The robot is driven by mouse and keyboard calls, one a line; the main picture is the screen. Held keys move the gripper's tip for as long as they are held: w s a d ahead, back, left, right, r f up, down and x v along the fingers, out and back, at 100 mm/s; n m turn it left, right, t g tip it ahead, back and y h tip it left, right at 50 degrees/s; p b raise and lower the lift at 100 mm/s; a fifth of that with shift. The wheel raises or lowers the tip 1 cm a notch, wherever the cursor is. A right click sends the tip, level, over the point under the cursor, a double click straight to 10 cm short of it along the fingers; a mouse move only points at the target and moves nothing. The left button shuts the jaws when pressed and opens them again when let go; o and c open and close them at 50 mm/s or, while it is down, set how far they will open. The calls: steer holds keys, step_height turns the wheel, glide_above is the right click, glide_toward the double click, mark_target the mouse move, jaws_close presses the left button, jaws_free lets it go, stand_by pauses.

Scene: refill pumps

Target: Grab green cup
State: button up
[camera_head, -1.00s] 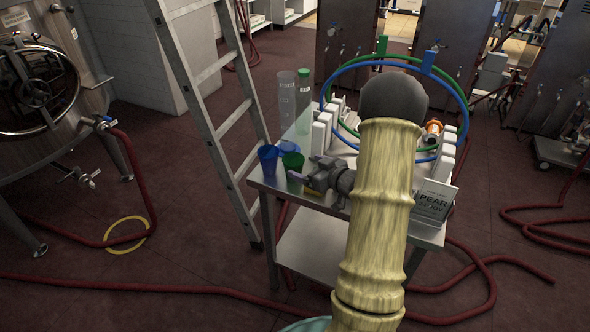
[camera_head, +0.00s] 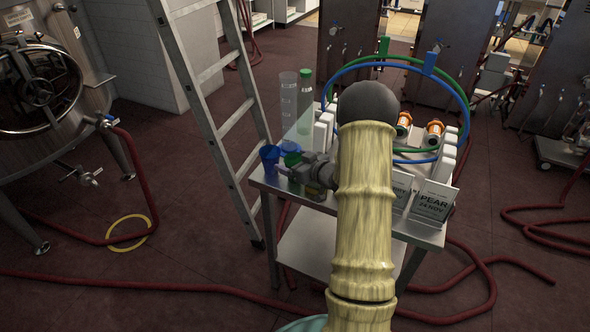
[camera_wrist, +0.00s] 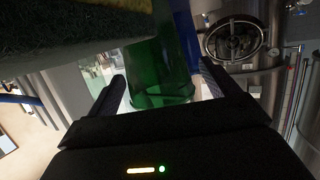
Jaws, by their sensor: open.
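The green cup (camera_head: 292,159) stands near the left edge of the metal cart, partly hidden by my gripper (camera_head: 285,170) in the head view. In the wrist view the green cup (camera_wrist: 158,75) lies between the two dark fingers of my gripper (camera_wrist: 162,84). The fingers are apart, one on each side of the cup. I cannot tell whether either finger touches it. The blue cup (camera_head: 269,157) is just left of the green one, and its blue wall (camera_wrist: 186,35) shows beside the green cup in the wrist view.
The cart top (camera_head: 272,183) also carries tall clear containers (camera_head: 288,95), one with a green cap (camera_head: 306,90), blue and green hoops, orange-ended parts and a PEAR sign (camera_head: 434,201). A ladder (camera_head: 220,115) stands close on the left. A dark green and yellow block (camera_wrist: 65,30) shows near the fingers.

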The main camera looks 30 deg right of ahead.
stand_by(0.4)
steer(key=c, duration=1)
steer(key=shift+r, duration=0.15)
step_height(320, 180, up, 10)
steer(key=shift+f, duration=0.1)
